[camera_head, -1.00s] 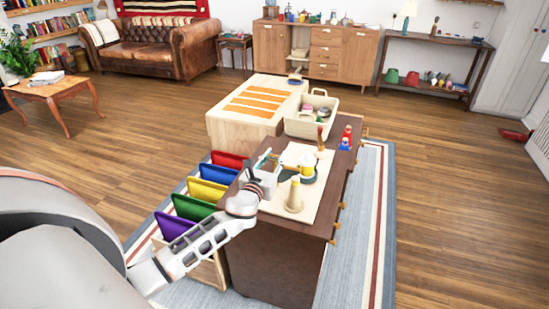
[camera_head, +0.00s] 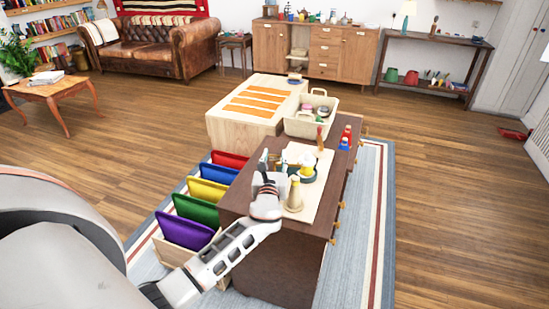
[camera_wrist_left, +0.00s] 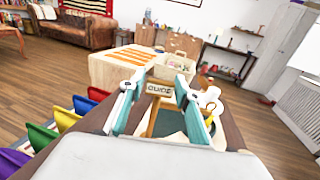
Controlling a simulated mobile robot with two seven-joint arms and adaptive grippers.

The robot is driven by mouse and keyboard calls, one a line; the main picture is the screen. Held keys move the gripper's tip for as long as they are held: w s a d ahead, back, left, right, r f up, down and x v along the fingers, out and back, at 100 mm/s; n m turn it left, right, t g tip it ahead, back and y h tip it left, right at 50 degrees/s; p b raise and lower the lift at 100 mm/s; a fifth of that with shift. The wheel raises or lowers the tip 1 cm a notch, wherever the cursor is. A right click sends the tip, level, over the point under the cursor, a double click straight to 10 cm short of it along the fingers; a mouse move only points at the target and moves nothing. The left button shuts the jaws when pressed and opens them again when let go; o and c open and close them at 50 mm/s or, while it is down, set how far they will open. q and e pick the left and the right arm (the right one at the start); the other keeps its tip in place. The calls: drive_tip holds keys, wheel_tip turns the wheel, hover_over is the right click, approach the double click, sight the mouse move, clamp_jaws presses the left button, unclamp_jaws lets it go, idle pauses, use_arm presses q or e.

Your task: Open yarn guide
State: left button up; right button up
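My left gripper (camera_head: 273,166) is over the near left part of the dark cabinet top. In the left wrist view its two teal-padded fingers (camera_wrist_left: 156,84) are spread apart. Between them, in the picture, is a small wooden piece with a lettered plate (camera_wrist_left: 160,90), apparently the yarn guide, on a wooden stem. Both fingers look clear of it, but I cannot tell its depth. In the head view my gripper largely hides that spot. A pale cone (camera_head: 294,196) stands just right of the gripper on a cream board (camera_head: 318,197). My right gripper is not in view.
Colored panels, including a purple one (camera_head: 184,230), stand in a wooden rack left of the cabinet (camera_head: 275,262). A cream basket (camera_head: 303,128) and red-and-blue bottles (camera_head: 345,140) stand farther back. A light wooden block (camera_head: 228,128) is beyond. Floor on the right is open.

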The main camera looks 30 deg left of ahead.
use_arm(q)
drive_tip(key=shift+o, duration=0.3)
drive_tip(key=shift+s+d, duration=0.1)
drive_tip(key=v, duration=1.1)
drive_tip(key=shift+s+d, duration=0.15)
drive_tip(key=shift+s, duration=0.2)
drive_tip(key=shift+c, duration=0.3)
